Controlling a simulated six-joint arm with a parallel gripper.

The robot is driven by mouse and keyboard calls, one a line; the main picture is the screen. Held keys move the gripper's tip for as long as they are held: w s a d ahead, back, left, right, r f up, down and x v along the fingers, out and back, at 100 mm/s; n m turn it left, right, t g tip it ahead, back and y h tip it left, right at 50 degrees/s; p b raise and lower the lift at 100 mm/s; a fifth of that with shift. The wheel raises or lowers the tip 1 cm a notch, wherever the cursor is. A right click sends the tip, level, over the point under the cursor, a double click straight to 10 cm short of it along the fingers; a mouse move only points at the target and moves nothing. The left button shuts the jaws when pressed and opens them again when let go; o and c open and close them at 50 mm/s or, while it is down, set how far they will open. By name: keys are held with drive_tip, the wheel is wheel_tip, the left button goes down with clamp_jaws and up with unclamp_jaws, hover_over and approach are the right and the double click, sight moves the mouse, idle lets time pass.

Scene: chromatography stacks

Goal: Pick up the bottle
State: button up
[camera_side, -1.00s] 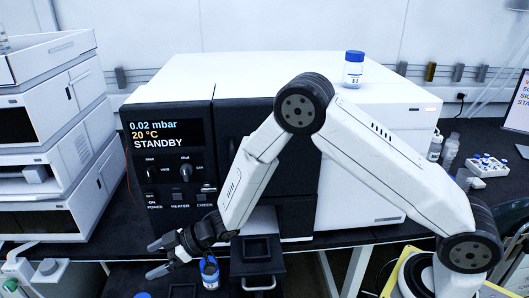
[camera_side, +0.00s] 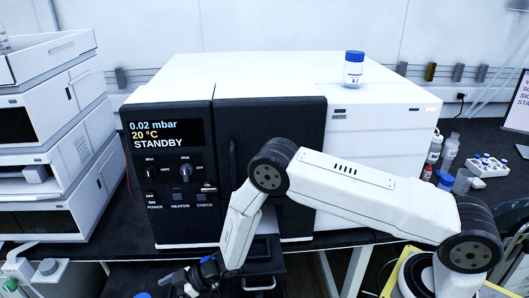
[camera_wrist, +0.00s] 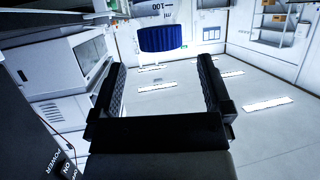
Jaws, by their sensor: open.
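My gripper (camera_side: 176,284) is low in front of the black-fronted instrument in the side view, at the bottom edge of the picture. In the wrist view my gripper (camera_wrist: 162,82) is open, with its two black fingers apart and nothing between them. A bottle's ribbed blue cap (camera_wrist: 163,38) shows beyond the fingertips in the wrist view, with part of its marked clear body above it. A white-labelled, blue-capped bottle (camera_side: 353,72) stands upright on top of the instrument. Another blue cap (camera_side: 142,295) is cut by the bottom edge.
The instrument (camera_side: 165,185), reading STANDBY, stands close behind my gripper. White stacked units (camera_side: 45,150) are at the left. Several small bottles (camera_side: 445,155) and a white vial rack (camera_side: 488,165) stand at the right.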

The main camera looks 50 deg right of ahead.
drive_tip(key=shift+x, duration=1.1)
drive_tip(key=shift+a+f, duration=0.1)
drive_tip(key=shift+x, duration=2.5)
drive_tip(key=shift+w, duration=0.1)
drive_tip(key=c, duration=1.3)
drive_tip(key=shift+r, duration=0.25)
